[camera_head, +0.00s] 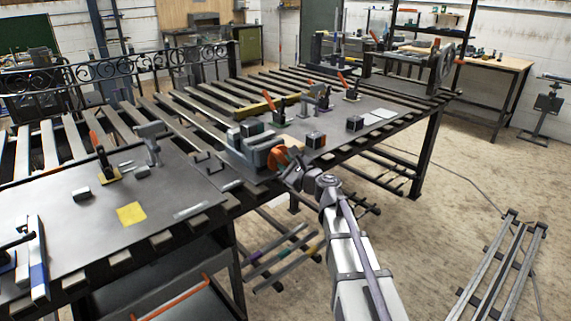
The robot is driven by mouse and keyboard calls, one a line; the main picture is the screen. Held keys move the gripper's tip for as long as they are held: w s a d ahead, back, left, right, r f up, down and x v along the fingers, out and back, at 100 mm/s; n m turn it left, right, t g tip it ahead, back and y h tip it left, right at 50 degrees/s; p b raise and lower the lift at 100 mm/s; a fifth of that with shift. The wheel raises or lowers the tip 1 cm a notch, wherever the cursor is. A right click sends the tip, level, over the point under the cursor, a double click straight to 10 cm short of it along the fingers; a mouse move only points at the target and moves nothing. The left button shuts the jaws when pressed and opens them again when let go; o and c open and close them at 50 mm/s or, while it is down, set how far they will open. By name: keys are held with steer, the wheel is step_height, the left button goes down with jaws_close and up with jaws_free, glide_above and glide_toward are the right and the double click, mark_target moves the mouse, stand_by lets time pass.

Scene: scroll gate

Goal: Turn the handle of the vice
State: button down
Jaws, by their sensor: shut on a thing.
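The vice (252,142) is a grey metal block on the dark steel plate at the front edge of the slatted welding table, near the middle of the head view. My gripper (283,160) is at the vice's front right end, with my arm reaching up to it from below. An orange-red part (276,156) shows between the vice and my gripper. My gripper is shut on the vice's handle, which is mostly hidden behind it. The handle's angle cannot be told.
Red-handled toggle clamps stand on the left plate (70,225) and the right plate (335,132). Small dark blocks (354,123) sit right of the vice. A scroll-work railing (130,75) runs along the back. The floor (440,210) at right is open, with metal rails lying lower right.

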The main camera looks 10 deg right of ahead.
steer(key=m, duration=0.3)
steer(key=a+m, duration=0.1)
steer(key=shift+s+f+m, duration=0.25)
steer(key=shift+s+m, duration=0.05)
steer(key=shift+s, duration=0.05)
stand_by(0.4)
steer(key=c, duration=1)
jaws_free()
steer(key=shift+c, duration=0.2)
steer(key=v, duration=1)
steer(key=shift+s+d, duration=0.25)
steer(key=shift+s, duration=0.1)
steer(key=shift+r, duration=0.2)
